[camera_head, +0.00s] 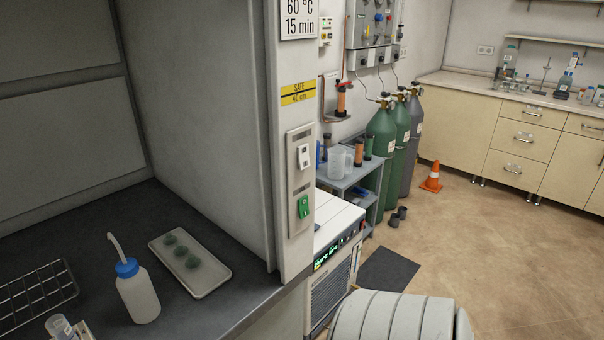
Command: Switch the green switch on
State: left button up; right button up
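The green switch (303,206) is on a grey panel (291,218) on the front post of the fume hood. A white switch (303,156) sits above it on the same panel. Nothing touches or covers the green switch. Whether it is on or off is too small to tell. A pale, ribbed rounded part at the bottom right seems to be my own arm. Neither of my grippers is in view.
The hood's dark worktop (215,313) holds a wash bottle (139,294), a white tray (192,265) and a wire rack (35,295). A white instrument (335,255) stands right of the post. Gas cylinders (381,145) and an orange cone (432,178) are beyond it.

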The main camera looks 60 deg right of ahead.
aim_at(303, 208)
jog(key=z, duration=2)
jog(key=i+j+u, duration=0.2)
jog(key=k+j, duration=0.05)
jog(key=j, duration=0.05)
